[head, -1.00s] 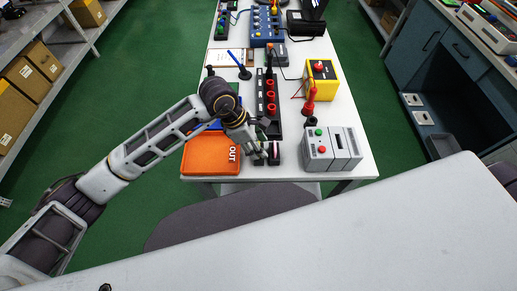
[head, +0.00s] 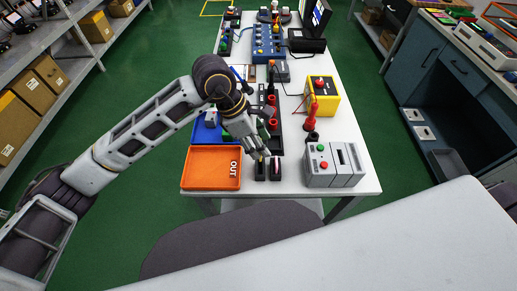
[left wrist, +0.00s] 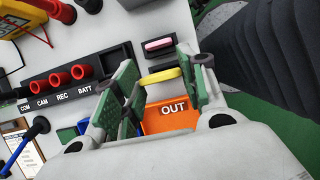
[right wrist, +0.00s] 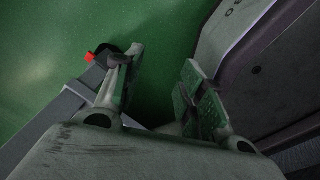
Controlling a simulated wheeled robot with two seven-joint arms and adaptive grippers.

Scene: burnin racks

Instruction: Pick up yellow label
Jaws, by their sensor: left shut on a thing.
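The yellow label (left wrist: 162,76) is a small rounded strip between the fingertips of my left gripper (left wrist: 165,72) in the left wrist view. My left gripper is shut on it. In the head view my left gripper (head: 257,152) is above the near end of the white table, just behind two small black holders (head: 268,170). A pink label (left wrist: 160,44) lies in a black holder beside the yellow one in the left wrist view. My right gripper (right wrist: 160,75) is open and empty above the green floor.
The orange OUT tray (head: 211,168) is left of the holders, and a blue tray (head: 204,133) is behind it. The grey box with buttons (head: 333,164) is to the right. A black socket strip (left wrist: 62,84) with red sockets and a yellow box (head: 321,96) stand farther back.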

